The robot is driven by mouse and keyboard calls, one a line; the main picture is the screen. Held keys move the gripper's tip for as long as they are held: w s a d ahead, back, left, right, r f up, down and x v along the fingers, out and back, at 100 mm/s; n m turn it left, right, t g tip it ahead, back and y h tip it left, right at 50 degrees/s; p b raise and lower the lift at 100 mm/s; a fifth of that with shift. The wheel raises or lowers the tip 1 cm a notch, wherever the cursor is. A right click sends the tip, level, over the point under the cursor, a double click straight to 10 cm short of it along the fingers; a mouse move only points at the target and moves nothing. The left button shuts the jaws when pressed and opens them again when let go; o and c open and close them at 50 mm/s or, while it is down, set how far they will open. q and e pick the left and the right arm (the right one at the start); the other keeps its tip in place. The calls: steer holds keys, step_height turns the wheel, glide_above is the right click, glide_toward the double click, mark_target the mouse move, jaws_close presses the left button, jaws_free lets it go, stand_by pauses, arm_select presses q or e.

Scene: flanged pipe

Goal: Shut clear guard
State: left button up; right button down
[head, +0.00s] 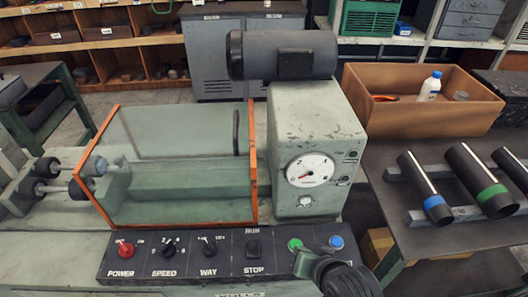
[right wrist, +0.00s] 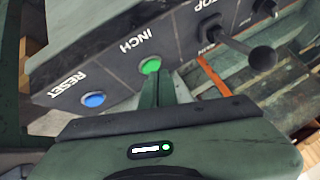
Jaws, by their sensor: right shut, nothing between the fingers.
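The clear guard (head: 185,170), a see-through panel with orange edges, stands over the machine bed left of the grey headstock in the head view. A dark upright handle (head: 236,132) shows near its right side. I cannot tell whether the guard is fully shut. My right gripper (head: 301,262) is shut and empty in front of the control panel, with its tips by the green INCH button (head: 295,244). In the right wrist view the closed fingers (right wrist: 158,78) end just below the green button (right wrist: 151,65); contact is unclear. My left gripper is not in view.
The control panel (head: 225,254) carries a red POWER knob (head: 125,248), SPEED and WAY knobs, STOP and a blue RESET button (head: 336,242). A grey headstock (head: 318,140) with a dial stands behind. A table at right holds a brown box (head: 420,115) and dark pipes (head: 425,190).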

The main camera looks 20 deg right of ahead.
steer(key=w+a+r+m+t, duration=0.3)
steer(key=w+r+m+t, duration=0.6)
steer(key=w+r+m, duration=0.45)
steer(key=w+n+p, duration=0.1)
steer(key=w+p, duration=0.1)
steer(key=w, duration=0.6)
steer(key=shift+a+r+p, duration=0.3)
steer(key=shift+a+r, duration=0.1)
steer(key=shift+r, duration=0.05)
steer(key=shift+w, duration=0.1)
